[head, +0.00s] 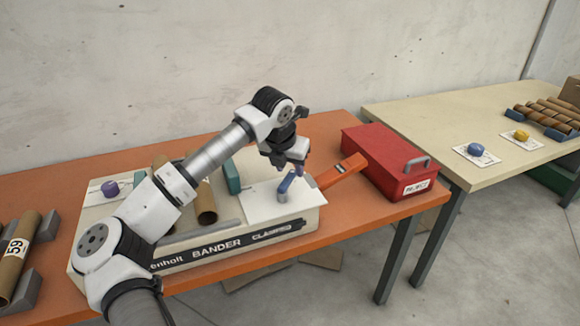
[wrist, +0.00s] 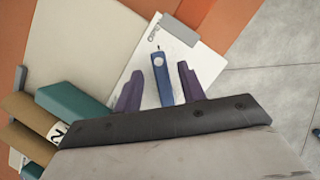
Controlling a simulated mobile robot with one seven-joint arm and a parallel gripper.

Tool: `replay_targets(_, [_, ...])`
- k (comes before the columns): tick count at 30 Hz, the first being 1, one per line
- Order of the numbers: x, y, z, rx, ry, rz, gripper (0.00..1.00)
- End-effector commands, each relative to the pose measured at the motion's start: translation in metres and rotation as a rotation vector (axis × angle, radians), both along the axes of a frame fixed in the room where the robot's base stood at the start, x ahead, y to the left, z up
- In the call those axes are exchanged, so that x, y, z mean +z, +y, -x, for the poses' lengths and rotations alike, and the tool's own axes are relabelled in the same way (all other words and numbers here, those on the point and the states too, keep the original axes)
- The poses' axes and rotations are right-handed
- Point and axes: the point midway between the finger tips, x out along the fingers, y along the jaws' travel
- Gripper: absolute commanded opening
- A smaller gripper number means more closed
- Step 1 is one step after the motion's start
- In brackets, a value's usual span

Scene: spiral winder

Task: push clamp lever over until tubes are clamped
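The blue clamp lever (head: 285,187) stands on a white plate at the right end of the bander machine (head: 190,258). My gripper (head: 291,169) is just above it, pointing down. In the wrist view, the lever (wrist: 162,82) lies between my two purple fingers, with a visible gap on each side. The fingers are open and hold nothing. Brown tubes (head: 206,204) lie on the machine, partly hidden behind my arm. A teal block (head: 232,177) is at their right; it also shows in the wrist view (wrist: 75,107). I cannot tell whether it touches the tubes.
A red box (head: 372,150) and an orange bar (head: 341,171) are right of the machine on the orange table (head: 318,130). A purple knob (head: 110,188) is at the machine's left. A second table (head: 425,120) stands right.

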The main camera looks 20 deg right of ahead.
Motion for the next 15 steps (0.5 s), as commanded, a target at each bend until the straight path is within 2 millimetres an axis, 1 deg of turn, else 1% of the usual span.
replay_targets(3, [-0.010,-0.003,-0.003,-0.001,0.001,0.001,0.40])
replay_targets(6, [-0.014,-0.004,-0.004,0.000,-0.001,0.001,0.40])
replay_targets(14, [-0.015,-0.004,-0.004,0.000,-0.001,0.001,0.40])
replay_targets(15, [-0.015,-0.004,-0.004,0.000,-0.001,0.001,0.36])
